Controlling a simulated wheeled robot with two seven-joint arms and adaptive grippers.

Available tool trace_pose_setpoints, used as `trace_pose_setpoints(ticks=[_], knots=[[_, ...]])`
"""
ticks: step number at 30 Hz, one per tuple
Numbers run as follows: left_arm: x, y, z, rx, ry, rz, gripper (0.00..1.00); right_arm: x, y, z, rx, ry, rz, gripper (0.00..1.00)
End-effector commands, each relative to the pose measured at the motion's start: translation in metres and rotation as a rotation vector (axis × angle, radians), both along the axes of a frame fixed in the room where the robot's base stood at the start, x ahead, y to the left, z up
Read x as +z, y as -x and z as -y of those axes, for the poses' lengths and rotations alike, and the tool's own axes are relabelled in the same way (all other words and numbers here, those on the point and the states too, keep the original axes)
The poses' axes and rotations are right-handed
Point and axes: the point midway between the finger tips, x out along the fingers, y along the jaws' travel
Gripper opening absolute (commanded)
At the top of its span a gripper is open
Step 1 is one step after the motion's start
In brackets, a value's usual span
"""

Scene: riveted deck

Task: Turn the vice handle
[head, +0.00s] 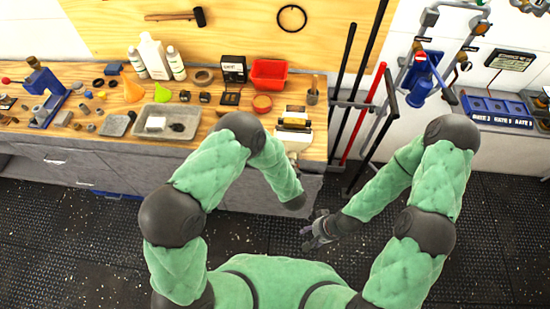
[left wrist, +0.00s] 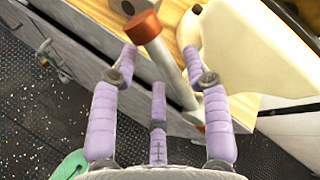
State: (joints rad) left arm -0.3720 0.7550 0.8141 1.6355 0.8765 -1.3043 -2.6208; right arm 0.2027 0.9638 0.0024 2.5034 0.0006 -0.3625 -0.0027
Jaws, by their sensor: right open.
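The cream vice (head: 296,142) sits at the bench's front edge in the head view. Its pale body (left wrist: 248,50) fills the upper right of the left wrist view. The vice handle (left wrist: 172,72) is a metal bar with an orange-red cap at its upper end, slanting down to the right. My left gripper (left wrist: 160,56) has purple fingers spread apart, with the bar lying across the space between them; whether they touch it is unclear. The left gripper is not clearly visible in the head view. My right gripper (head: 318,232) is open and empty, low in front of the bench.
The wooden bench (head: 225,185) holds a grey tray (head: 185,120), a red bin (head: 270,73), bottles (head: 152,55) and a blue tool (head: 45,90) at the left. Long bars (head: 362,115) stand right of the bench. The dark floor (head: 90,250) in front is clear.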

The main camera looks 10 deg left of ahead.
Motion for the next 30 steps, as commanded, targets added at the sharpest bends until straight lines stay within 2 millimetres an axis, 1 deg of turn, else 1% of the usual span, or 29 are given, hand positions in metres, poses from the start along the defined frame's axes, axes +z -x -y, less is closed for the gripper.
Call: trace_pose_setpoints(ticks=[5,8,11,21,24,30], knots=[[0.002,-0.001,0.0,0.002,0.002,0.005,0.47,0.0,0.0,0.0,0.0,0.0,0.0,0.51],[0.006,0.003,0.003,-0.001,0.002,0.007,0.47,0.0,0.0,0.0,0.0,0.0,0.0,0.51],[0.012,0.014,0.008,-0.002,0.001,0.008,0.47,0.0,0.0,0.0,0.0,0.0,0.0,0.51],[0.039,0.069,0.03,-0.005,0.001,0.005,0.47,0.0,0.0,0.0,0.0,0.0,0.0,0.51],[0.045,0.081,0.035,-0.004,-0.001,0.004,0.47,0.0,0.0,0.0,0.0,0.0,0.0,0.51],[0.052,0.096,0.04,-0.001,0.001,0.003,0.47,0.0,0.0,0.0,0.0,0.0,0.0,0.51]])
